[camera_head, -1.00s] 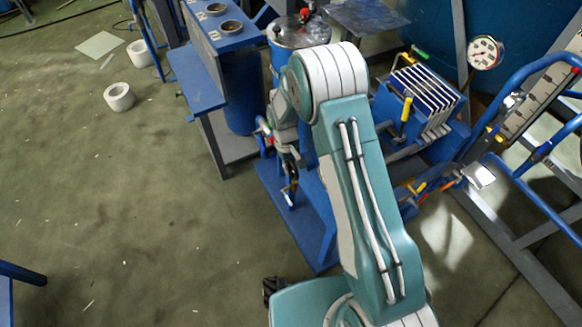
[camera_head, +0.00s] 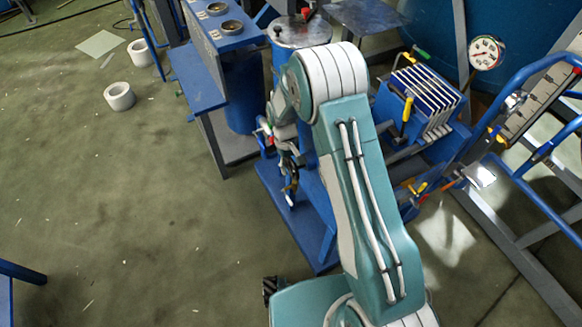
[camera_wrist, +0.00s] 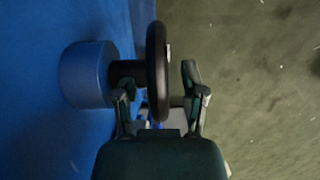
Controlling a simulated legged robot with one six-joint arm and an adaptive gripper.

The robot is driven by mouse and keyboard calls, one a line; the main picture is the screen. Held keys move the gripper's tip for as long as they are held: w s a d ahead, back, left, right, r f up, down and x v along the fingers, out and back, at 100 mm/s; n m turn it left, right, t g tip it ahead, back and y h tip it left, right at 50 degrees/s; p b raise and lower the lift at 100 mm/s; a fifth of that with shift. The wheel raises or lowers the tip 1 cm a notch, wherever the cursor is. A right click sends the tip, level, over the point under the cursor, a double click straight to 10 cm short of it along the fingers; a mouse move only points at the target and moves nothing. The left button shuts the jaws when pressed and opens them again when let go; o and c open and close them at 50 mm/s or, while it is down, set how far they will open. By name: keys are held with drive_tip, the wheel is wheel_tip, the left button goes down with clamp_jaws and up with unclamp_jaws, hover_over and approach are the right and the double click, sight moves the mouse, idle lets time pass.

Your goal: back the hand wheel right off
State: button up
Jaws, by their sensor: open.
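The hand wheel (camera_wrist: 157,60) is dark and seen edge-on in the wrist view. Its dark stem (camera_wrist: 125,72) runs left into a round blue boss (camera_wrist: 86,74) on a blue body. My gripper (camera_wrist: 155,80) is open, with one finger on the stem side of the wheel and the other on its outer side. The near part of the rim lies between the fingers. A gap shows at the right finger; contact at the left finger cannot be told. In the head view my gripper (camera_head: 289,180) hangs low beside the blue stand, and the wheel cannot be made out.
A blue bench (camera_head: 200,78) stands left of my arm, with a metal-topped vessel (camera_head: 300,33) behind. A plate stack (camera_head: 428,95), a pressure gauge (camera_head: 486,52) and blue railing (camera_head: 530,75) are at right.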

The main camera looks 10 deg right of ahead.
drive_tip(key=v, duration=1.1)
drive_tip(key=shift+w+a, duration=0.1)
drive_tip(key=shift+a, duration=0.05)
drive_tip(key=s+t, duration=0.1)
drive_tip(key=s+d+t, duration=0.1)
drive_tip(key=s+y, duration=0.1)
drive_tip(key=shift+s+d+f+t, duration=0.1)
drive_tip(key=shift+d+f+t, duration=0.15)
drive_tip(key=shift+t, duration=0.15)
drive_tip(key=shift+f, duration=0.15)
wheel_tip(320, 180, down, 10)
drive_tip(key=shift+f, duration=0.25)
clamp_jaws()
